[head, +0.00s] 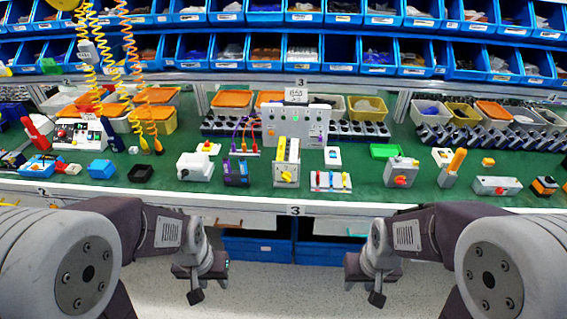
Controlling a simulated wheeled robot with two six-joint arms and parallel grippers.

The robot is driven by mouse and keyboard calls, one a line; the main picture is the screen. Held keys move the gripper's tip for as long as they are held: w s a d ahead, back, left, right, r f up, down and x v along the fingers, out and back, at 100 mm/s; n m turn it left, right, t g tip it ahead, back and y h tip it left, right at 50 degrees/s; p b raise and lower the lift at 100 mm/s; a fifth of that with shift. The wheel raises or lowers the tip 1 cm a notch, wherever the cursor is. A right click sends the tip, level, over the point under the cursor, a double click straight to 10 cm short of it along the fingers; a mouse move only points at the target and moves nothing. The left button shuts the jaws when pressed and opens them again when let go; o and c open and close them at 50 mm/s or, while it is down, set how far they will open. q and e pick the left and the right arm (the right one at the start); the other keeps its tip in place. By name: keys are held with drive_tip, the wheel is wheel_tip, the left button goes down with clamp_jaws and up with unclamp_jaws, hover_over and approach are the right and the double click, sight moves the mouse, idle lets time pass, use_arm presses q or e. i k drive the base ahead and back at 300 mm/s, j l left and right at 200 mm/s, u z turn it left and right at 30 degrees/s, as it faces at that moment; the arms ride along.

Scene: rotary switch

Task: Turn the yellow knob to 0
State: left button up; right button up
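A white and yellow switch box (287,155) stands upright at the front middle of the green workbench. A small yellow knob (287,177) sits low on its front face. The knob's markings and pointer are too small to read. My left gripper (195,296) hangs in front of the bench edge, below and left of the switch box. My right gripper (376,299) hangs likewise, below and right of it. Both are apart from the box and touch nothing that I can see. Their finger gaps are too small to judge.
Close to the box are a dark blue device (236,173) on the left and a panel with coloured switches (331,181) on the right. A grey box with a red knob (401,172) stands further right. A grey control panel (297,124) stands behind. Orange coiled cables (130,60) hang at left.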

sight(285, 175)
drive_tip(key=i+j+u, duration=0.1)
drive_tip(key=u, duration=0.35)
drive_tip(key=i+u, duration=0.25)
drive_tip(key=u, duration=0.25)
